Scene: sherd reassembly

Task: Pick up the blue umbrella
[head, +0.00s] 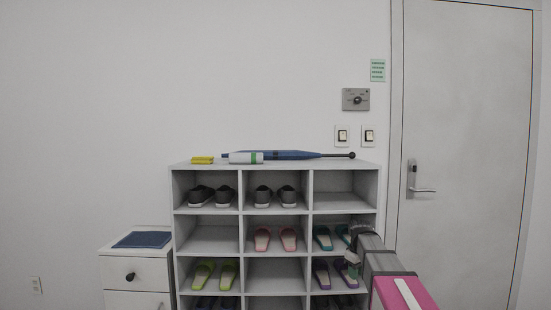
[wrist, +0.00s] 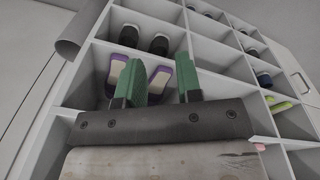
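The blue umbrella (head: 290,155) lies flat along the top of the shoe rack, its thin dark handle end pointing right. In the head view my gripper (head: 352,262) is low in front of the rack's right column, below and to the right of the umbrella. I cannot make out the umbrella in the wrist view.
The shoe rack (head: 275,218) holds several pairs of shoes and slippers; purple slippers (wrist: 160,80) show beyond my fingers. A yellow object (head: 202,160) lies on the rack's top left. A white cabinet (head: 135,267) stands left, a door (head: 465,150) right. A grey cylinder (wrist: 82,32) is near my gripper.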

